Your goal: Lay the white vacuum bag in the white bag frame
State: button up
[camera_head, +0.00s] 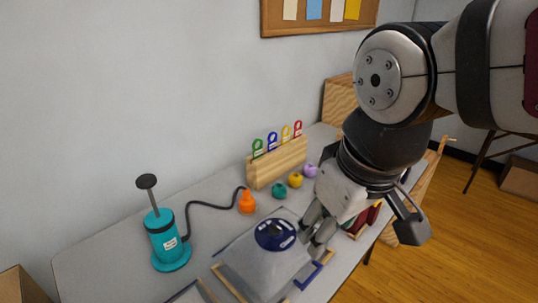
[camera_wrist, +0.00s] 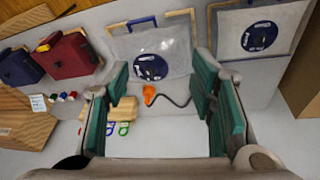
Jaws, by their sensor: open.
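A pale, see-through bag with a round dark-blue disc (camera_head: 266,268) lies flat on the table, over a wooden frame with a blue handle (camera_head: 307,277). In the wrist view this bag (camera_wrist: 178,46) is top centre. A second pale bag with a blue disc (camera_wrist: 284,42) is at its top right, by another light-coloured frame. Which bag or frame is the white one I cannot tell. My gripper (camera_head: 365,226) is open and empty, above the table to the right of the first bag in the head view. Its green-padded fingers are spread in the wrist view (camera_wrist: 160,78).
A teal pump (camera_head: 163,243) with a black hose and orange nozzle (camera_head: 247,202) stands left. A wooden block (camera_head: 277,166) with coloured tags and small coloured balls (camera_head: 295,180) are behind. Dark-red (camera_wrist: 68,57) and dark-blue (camera_wrist: 20,68) items sit at the wrist view's left.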

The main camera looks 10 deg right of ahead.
jog(key=s+d+m, duration=0.1)
jog(key=s, duration=0.1)
jog(key=s+d+m, duration=0.2)
jog(key=shift+r+m+t, duration=0.1)
jog(key=shift+m+t, duration=0.2)
jog(key=shift+r+p, duration=0.3)
jog(key=shift+r, duration=0.05)
